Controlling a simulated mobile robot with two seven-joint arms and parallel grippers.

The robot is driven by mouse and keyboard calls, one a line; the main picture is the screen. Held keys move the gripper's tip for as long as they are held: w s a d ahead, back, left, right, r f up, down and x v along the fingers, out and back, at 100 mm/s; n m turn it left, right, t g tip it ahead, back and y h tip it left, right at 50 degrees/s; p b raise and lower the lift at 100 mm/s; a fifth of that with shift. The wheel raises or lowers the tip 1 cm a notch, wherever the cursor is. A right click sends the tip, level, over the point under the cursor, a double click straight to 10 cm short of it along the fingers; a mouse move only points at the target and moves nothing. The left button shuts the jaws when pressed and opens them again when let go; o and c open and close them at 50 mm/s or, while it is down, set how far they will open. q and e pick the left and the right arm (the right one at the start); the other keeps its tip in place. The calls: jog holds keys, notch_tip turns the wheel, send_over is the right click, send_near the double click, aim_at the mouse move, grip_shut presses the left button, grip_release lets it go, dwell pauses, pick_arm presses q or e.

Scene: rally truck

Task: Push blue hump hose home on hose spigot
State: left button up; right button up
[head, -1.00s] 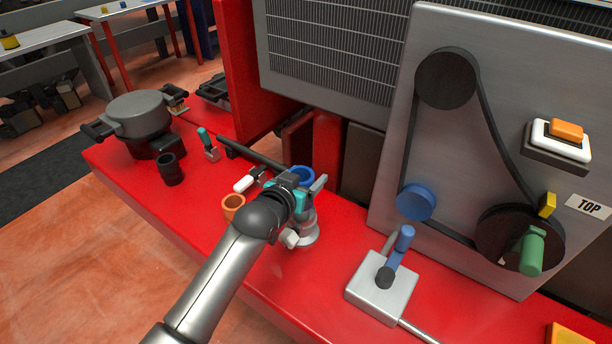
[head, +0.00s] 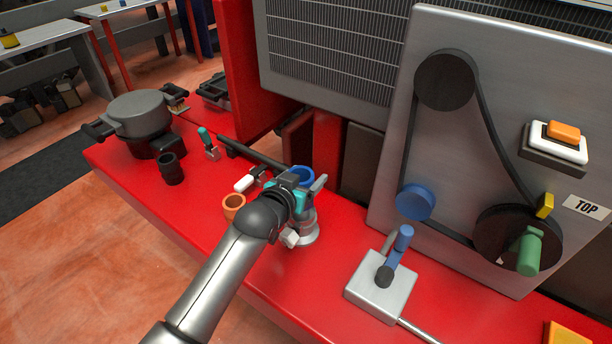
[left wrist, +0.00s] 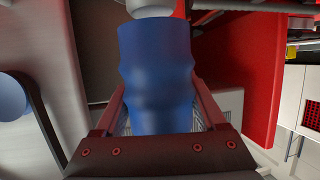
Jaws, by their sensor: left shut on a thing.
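The blue hump hose (left wrist: 156,75) fills the middle of the left wrist view, its hump between my fingers. In the head view only its blue open rim (head: 303,173) shows above my left gripper (head: 298,188). My left gripper, with its fingers either side of the hose in the left wrist view (left wrist: 156,112), is shut on the hose. A pale grey round part (left wrist: 150,7), seemingly the hose spigot, shows right at the hose's far end. I cannot tell how far the hose sits over it. In the head view a grey metal fitting (head: 305,234) stands under the gripper. My right gripper is not in view.
An orange ring (head: 233,207) and a black cup-like piece (head: 171,169) stand on the red ledge (head: 200,212) at left. A grey pot-like housing (head: 138,114) is beyond. A grey box with a blue lever (head: 380,288) and the upright belt panel (head: 500,110) are at right.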

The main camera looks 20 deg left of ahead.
pick_arm(q)
jog(key=shift+p, duration=0.65)
dwell(0.6)
jog(key=shift+f+b, duration=1.75)
jog(key=shift+f, duration=0.85)
jog(key=o, duration=1.5)
jog(key=shift+o, duration=0.2)
jog(key=p+v, duration=0.2)
jog(key=v, duration=1.3)
jog(key=shift+s, duration=0.15)
